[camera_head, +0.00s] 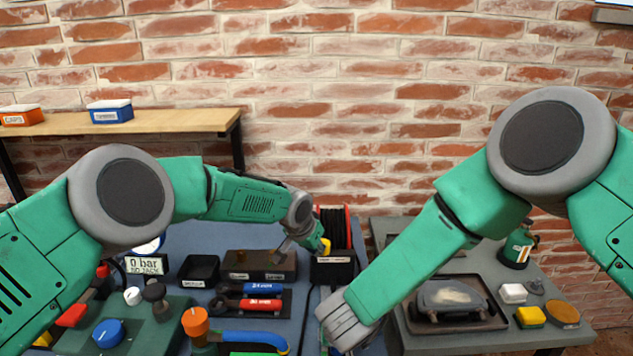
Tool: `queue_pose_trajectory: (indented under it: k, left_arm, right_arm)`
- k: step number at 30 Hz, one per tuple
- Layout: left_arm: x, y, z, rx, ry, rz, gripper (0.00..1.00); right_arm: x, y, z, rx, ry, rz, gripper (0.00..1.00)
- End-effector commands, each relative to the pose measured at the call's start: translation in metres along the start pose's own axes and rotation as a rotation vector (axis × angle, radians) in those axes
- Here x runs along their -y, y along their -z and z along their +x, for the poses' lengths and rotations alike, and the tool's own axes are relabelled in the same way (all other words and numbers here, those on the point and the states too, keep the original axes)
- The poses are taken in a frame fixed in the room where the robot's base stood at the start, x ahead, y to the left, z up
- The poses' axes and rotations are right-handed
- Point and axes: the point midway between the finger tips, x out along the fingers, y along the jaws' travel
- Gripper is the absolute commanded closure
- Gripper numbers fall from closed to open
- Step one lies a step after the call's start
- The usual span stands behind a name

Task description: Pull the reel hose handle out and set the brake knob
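The hose reel (335,228), with dark coiled hose between red sides, stands at the back of the blue work surface. It sits on a black labelled base (333,268). A small yellow part (325,246) shows at the reel's lower left; I cannot tell whether it is the hose handle or the brake knob. My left gripper (307,243) is just left of the reel, close to the yellow part. Contact and finger opening are too small to make out. My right arm reaches down to the lower middle; its gripper fingers do not show.
A blue knob (108,333), an orange knob (195,321) and a blue bent hose (255,339) are at the front left. Blue and red tools (262,304) lie in a dark holder. A grey table (480,343) with a tray (490,315) is at right.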

Motion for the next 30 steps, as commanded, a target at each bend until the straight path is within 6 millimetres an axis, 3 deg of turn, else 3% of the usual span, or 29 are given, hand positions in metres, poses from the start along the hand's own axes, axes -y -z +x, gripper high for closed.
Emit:
queue_pose_trajectory:
  k: [17, 30]
  left_arm:
    - [0.002, -0.005, -0.007, -0.002, 0.001, 0.0, 1.0]
    - [0.002, 0.019, -0.051, -0.003, 0.002, 0.0, 1.0]
  right_arm:
    - [0.001, -0.001, 0.0, 0.002, 0.001, 0.0, 1.0]
    - [0.0, -0.001, 0.0, 0.001, 0.001, 0.0, 1.0]
